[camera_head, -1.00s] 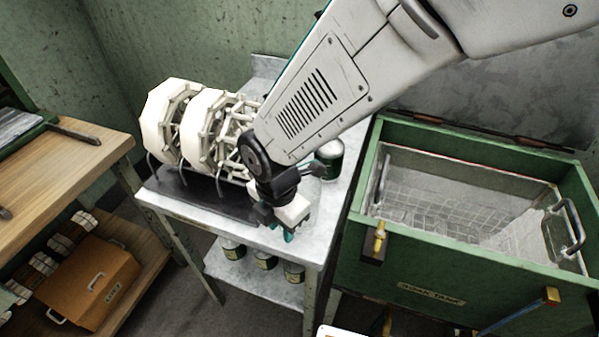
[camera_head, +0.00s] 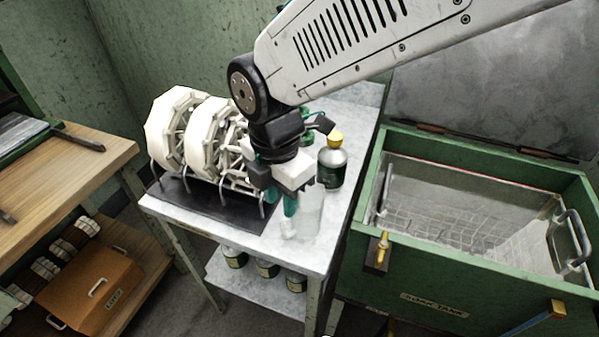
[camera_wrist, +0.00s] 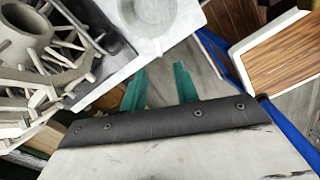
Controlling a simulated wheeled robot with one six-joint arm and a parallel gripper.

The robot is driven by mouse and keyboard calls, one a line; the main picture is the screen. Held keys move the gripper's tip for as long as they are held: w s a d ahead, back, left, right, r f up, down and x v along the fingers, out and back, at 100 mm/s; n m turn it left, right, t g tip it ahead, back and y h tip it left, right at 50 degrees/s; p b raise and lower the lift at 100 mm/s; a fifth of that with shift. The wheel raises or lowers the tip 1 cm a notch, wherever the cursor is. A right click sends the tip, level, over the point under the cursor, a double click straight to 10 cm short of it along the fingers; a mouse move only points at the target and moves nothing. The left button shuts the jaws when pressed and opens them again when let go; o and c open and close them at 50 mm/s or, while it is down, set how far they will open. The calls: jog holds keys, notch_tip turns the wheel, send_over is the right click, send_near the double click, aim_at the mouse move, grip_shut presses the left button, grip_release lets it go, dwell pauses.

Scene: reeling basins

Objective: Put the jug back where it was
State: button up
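A pale, translucent jug (camera_head: 311,215) stands upright near the front right of the grey metal table (camera_head: 215,232). In the wrist view a pale round vessel (camera_wrist: 130,18), seen from above, appears to be this jug. My gripper (camera_head: 289,205) is over the table's front right, close beside the jug, and partly covers it in the head view. In the wrist view the teal fingers of my gripper (camera_wrist: 161,70) stand apart with nothing between them, and the round vessel lies just beyond their tips. Whether a finger touches the jug cannot be told.
A dark bottle with a yellow cap (camera_head: 331,165) stands behind the jug. White reels (camera_head: 195,135) on a black base fill the table's left side. The green tank (camera_head: 440,285) is to the right. Several dark containers (camera_head: 266,268) stand on the lower shelf.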

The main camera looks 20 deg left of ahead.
jog(key=shift+r, duration=0.45)
jog(key=w+d+r+m, duration=0.2)
jog(key=d+r+m, duration=0.15)
jog(key=d, duration=0.35)
jog(key=w+d+r+m, duration=0.1)
jog(key=d+r+m, duration=0.1)
jog(key=d+m, duration=0.4)
jog(key=w+d+r+m, duration=0.2)
jog(key=d+m, duration=0.1)
jog(key=d, duration=0.5)
jog(key=s+d+m, duration=0.5)
jog(key=d+m, duration=0.4)
jog(key=s+d+r+m+t, duration=0.1)
jog(key=s+d+m, duration=0.5)
jog(key=d+m, duration=0.3)
jog(key=shift+s+d, duration=0.25)
jog(key=shift+d, duration=0.55)
jog(key=shift+r, duration=0.1)
jog(key=shift+c, duration=0.2)
